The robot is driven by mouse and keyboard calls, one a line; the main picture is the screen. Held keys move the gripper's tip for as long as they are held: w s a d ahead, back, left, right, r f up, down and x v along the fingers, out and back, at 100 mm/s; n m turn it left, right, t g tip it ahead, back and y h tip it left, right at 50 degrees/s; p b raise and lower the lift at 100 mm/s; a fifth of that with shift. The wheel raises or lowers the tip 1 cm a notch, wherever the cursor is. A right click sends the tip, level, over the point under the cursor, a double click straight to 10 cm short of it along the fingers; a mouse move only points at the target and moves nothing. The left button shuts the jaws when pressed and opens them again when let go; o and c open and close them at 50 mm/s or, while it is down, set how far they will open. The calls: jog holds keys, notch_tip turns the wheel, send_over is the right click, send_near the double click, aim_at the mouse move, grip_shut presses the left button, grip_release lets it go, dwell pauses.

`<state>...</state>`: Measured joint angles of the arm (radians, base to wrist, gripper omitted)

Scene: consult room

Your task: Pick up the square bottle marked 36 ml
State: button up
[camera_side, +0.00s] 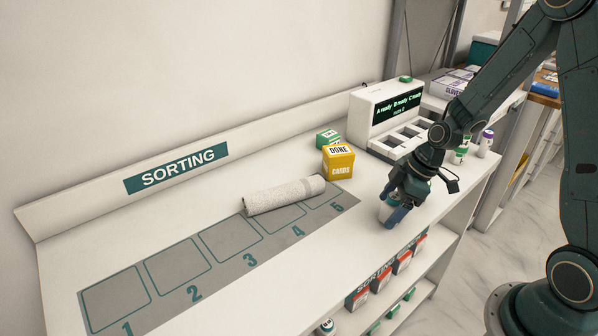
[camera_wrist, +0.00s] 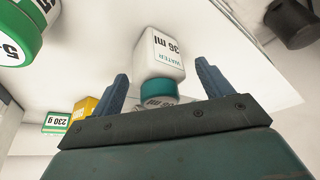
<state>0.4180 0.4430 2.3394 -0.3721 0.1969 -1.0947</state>
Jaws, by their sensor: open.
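The square bottle marked 36 ml (camera_wrist: 160,60) is white with a teal cap and a "WATER 36 ml" label. In the wrist view it is between the two blue fingers of my gripper (camera_wrist: 165,80), with a visible gap at each side. The fingers are open and hold nothing. In the side view my gripper (camera_side: 393,208) is low over the right part of the white counter. A pale part of the bottle (camera_side: 384,211) shows there between the fingers; the rest is hidden.
A grey rolled cloth (camera_side: 285,195) lies across the numbered sorting mat (camera_side: 175,270). The counter's front edge is close.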

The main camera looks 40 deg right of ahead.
dwell(0.5)
jog(key=c, duration=1)
notch_tip(320, 180, up, 20)
dwell(0.4)
dwell(0.4)
